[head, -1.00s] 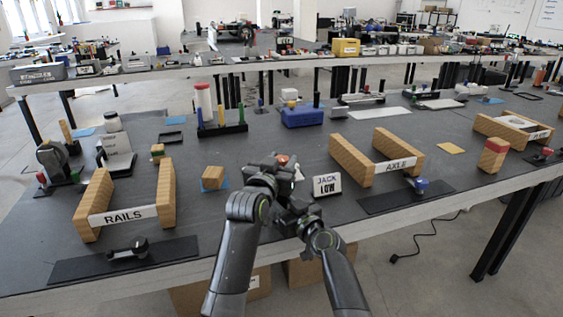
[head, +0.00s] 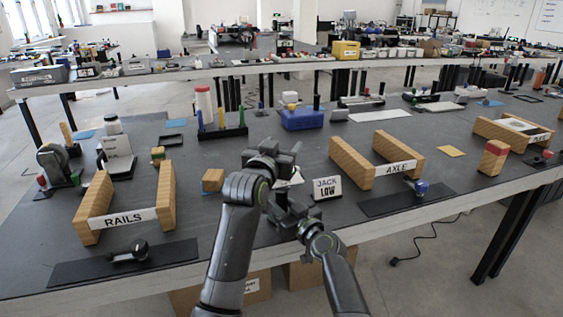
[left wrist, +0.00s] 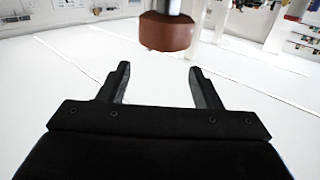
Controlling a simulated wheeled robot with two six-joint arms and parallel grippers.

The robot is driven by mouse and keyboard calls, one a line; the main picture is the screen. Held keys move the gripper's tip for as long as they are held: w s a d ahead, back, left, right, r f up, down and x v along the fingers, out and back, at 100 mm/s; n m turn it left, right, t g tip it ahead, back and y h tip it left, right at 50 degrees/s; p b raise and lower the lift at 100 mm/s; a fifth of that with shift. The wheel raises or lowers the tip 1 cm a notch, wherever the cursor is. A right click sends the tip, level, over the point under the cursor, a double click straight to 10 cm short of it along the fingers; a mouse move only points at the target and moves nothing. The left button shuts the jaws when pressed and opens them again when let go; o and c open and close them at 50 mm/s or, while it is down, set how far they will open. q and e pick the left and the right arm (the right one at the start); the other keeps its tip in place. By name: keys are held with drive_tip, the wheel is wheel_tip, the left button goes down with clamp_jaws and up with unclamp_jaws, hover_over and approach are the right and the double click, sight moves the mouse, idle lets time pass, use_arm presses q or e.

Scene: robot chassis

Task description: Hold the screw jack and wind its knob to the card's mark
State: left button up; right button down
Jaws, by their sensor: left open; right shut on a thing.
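The card (head: 327,187) reading "JACK LOW" stands on the table just right of my grippers. My left gripper (head: 283,159) is raised above my right one, open. In the left wrist view its two fingers (left wrist: 160,85) are apart with nothing between them. A red-brown knob (left wrist: 166,31) hangs into the top of that view, beyond the fingertips and apart from them. My right gripper (head: 290,205) is shut low at the table's front, on what seems to be the screw jack. The jack's body is mostly hidden by my grippers in the head view, and the knob does not show there.
A wooden block (head: 213,180) lies left of my left gripper. The RAILS blocks (head: 95,207) stand further left, the AXLE blocks (head: 350,160) to the right. A blue box (head: 302,118) and a peg rack (head: 222,132) stand behind. The table's front edge is close to my right gripper.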

use_arm(q)
wheel_tip(320, 180, up, 5)
drive_tip(key=shift+r, duration=0.1)
idle(0.3)
use_arm(e)
drive_tip(key=c, duration=1)
unclamp_jaws()
drive_tip(key=shift+c, duration=0.2)
drive_tip(key=shift+o, duration=0.5)
drive_tip(key=o, duration=0.4)
